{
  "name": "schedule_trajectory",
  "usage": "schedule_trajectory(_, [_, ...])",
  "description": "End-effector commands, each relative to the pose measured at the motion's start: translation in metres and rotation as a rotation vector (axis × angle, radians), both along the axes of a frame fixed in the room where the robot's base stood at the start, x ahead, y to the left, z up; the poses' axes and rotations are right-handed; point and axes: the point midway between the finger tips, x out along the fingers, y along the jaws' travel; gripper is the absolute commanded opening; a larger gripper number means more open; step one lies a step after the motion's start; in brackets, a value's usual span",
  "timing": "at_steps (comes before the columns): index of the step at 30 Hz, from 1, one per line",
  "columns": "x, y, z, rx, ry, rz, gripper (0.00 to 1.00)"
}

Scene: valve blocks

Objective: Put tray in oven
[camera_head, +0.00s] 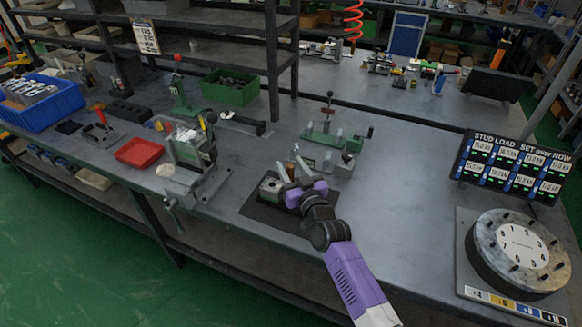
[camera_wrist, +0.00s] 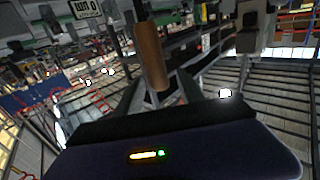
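A shallow red tray (camera_head: 138,152) lies on the grey workbench at the left, apart from my gripper. I can make out no oven in either view. My gripper (camera_head: 292,163) is over the middle of the bench, above a metal block (camera_head: 270,188) on a dark mat (camera_head: 248,210). Its two fingers are spread apart. A brown cylinder (camera_head: 290,170) stands between or just behind them. It also shows in the wrist view (camera_wrist: 151,58), where a gap separates it from the right finger (camera_wrist: 188,86). The cylinder's lower end is partly hidden.
A clamp fixture (camera_head: 190,150) stands left of my gripper, and a green lever press (camera_head: 326,138) behind it. A blue bin (camera_head: 70,105) and green bin (camera_head: 230,92) stand farther left. A round dial (camera_head: 520,250) and display board (camera_head: 515,165) are at right.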

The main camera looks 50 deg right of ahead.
Motion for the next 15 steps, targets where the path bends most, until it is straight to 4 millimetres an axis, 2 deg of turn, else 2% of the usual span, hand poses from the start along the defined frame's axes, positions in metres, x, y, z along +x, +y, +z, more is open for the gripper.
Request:
schedule_trajectory(11, [0.0, 0.0, 0.005, 0.0, 0.0, 0.0, 0.45])
schedule_trajectory(15, [-0.017, 0.008, 0.001, 0.001, 0.003, 0.0, 0.45])
